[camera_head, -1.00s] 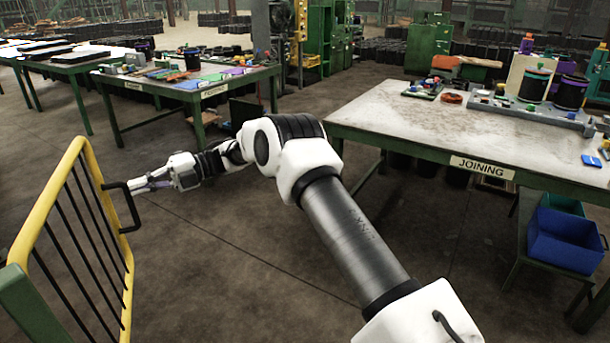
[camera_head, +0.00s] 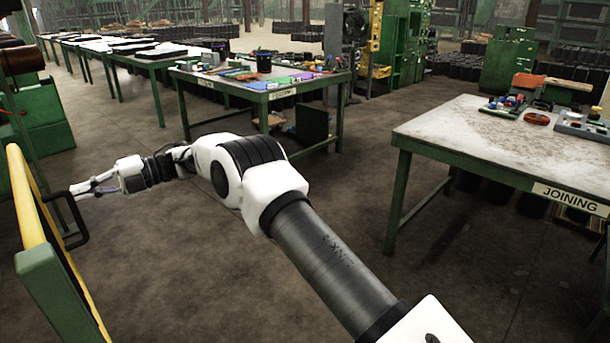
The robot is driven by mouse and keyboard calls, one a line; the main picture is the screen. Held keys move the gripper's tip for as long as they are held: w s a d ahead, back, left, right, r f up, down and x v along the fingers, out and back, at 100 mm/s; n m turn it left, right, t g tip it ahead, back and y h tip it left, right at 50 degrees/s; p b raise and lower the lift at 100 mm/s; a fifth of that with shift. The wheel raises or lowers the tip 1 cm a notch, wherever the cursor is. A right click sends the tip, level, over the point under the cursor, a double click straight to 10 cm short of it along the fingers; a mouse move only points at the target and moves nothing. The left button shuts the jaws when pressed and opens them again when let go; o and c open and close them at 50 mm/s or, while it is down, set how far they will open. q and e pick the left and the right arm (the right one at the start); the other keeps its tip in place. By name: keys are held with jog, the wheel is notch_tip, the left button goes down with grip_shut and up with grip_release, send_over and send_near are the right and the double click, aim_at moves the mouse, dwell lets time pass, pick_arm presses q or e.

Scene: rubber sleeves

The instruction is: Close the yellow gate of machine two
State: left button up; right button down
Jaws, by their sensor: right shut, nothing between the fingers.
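The yellow gate (camera_head: 30,205) stands at the left edge of the head view, seen nearly edge-on. Its black handle (camera_head: 77,232) sticks out from it to the right. My right arm reaches across from the lower right. Its gripper (camera_head: 78,190) is shut with nothing held, its fingertips at the upper part of the handle. I cannot tell whether they touch it. A green post (camera_head: 55,290) stands in front of the gate's lower part and hides some of it. My left gripper is out of view.
The joining table (camera_head: 450,135) stands at the right. A green work table (camera_head: 265,92) with coloured parts stands beyond my arm, with more tables at the back left. A green machine part (camera_head: 40,120) is behind the gate. The floor (camera_head: 160,280) between gate and tables is clear.

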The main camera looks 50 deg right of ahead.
jog(key=shift+a+f, duration=0.2)
jog(key=shift+a, duration=0.15)
